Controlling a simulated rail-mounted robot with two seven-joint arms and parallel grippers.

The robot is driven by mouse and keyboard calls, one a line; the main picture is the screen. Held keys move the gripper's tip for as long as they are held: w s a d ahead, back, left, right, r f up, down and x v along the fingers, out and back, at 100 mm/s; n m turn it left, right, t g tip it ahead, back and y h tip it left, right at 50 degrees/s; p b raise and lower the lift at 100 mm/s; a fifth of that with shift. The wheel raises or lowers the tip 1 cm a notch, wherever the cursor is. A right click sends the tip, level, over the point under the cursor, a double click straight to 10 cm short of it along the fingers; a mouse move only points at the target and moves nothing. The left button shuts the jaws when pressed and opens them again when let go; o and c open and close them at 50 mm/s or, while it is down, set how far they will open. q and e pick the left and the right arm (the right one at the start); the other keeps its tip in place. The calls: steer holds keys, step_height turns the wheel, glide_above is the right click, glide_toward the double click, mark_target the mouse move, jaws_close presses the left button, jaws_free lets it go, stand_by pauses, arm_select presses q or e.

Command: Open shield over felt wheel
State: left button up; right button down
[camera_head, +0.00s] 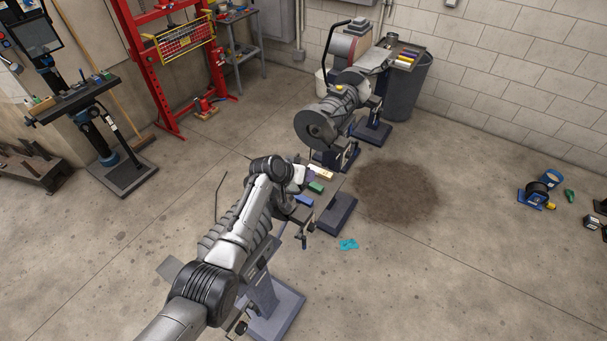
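One arm of mine, which looks like the left, comes in from the lower left. Its gripper (298,174) is at a pedestal machine in the middle; its fingers are too small and covered to tell open from shut. A dark grey round wheel or disc (314,131) faces me on the machine behind, beyond the gripper and apart from it. Another machine, on a blue-grey pedestal base (275,313), stands under my arm and is largely hidden by it. I cannot clearly make out the felt wheel or its shield. My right gripper is not in view.
Colored bars, one of them green (316,187), lie by the gripper. A teal cloth (348,244) lies on the floor near a dark stain. A grey bin (407,87) and a red press frame (135,45) stand behind. The floor at right is mostly free.

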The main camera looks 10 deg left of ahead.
arm_select(q)
steer(key=shift+s+r, duration=0.1)
steer(key=shift+r, duration=0.05)
steer(key=shift+s+a+r, duration=0.15)
steer(key=v, duration=1.3)
stand_by(0.5)
